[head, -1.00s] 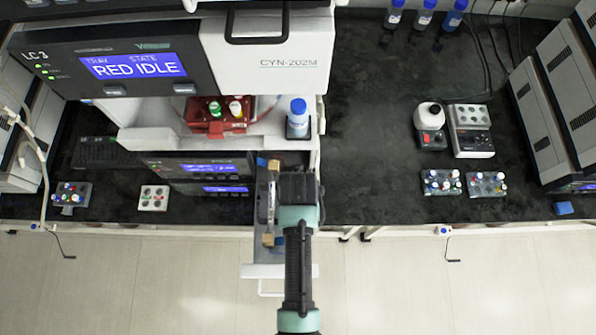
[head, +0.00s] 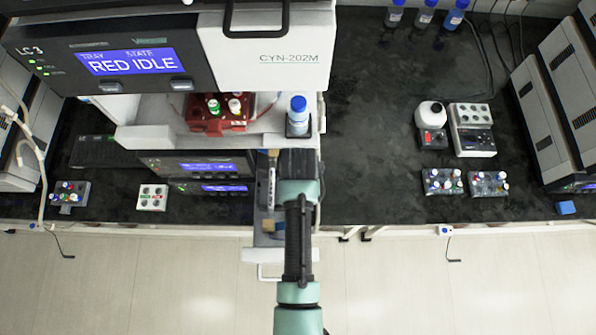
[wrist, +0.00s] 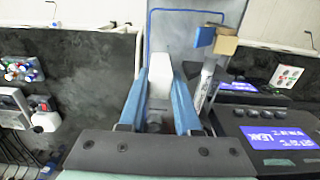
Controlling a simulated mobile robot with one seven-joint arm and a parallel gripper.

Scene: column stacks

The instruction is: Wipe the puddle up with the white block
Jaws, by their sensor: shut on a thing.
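My gripper (wrist: 158,100) has blue fingers, closed on the white block (wrist: 160,72), which sticks out past the fingertips. The block points toward a grey tray surface (wrist: 188,35) with a thin dark-blue line along its edge. In the head view, my arm reaches over the pulled-out tray with its white front (head: 262,255), and my own links hide the gripper and block. I cannot make out the puddle in either view. Whether the block touches the tray is unclear. A display (wrist: 280,137) in the wrist view reads LEAK.
A silver column (wrist: 203,88) with a brown end block (wrist: 226,46) lies close beside my fingers. The instrument (head: 262,58) rises behind the tray. A blue-capped bottle (head: 298,115) and a red rack (head: 212,122) stand on its ledge. The dark bench to the right has bare room.

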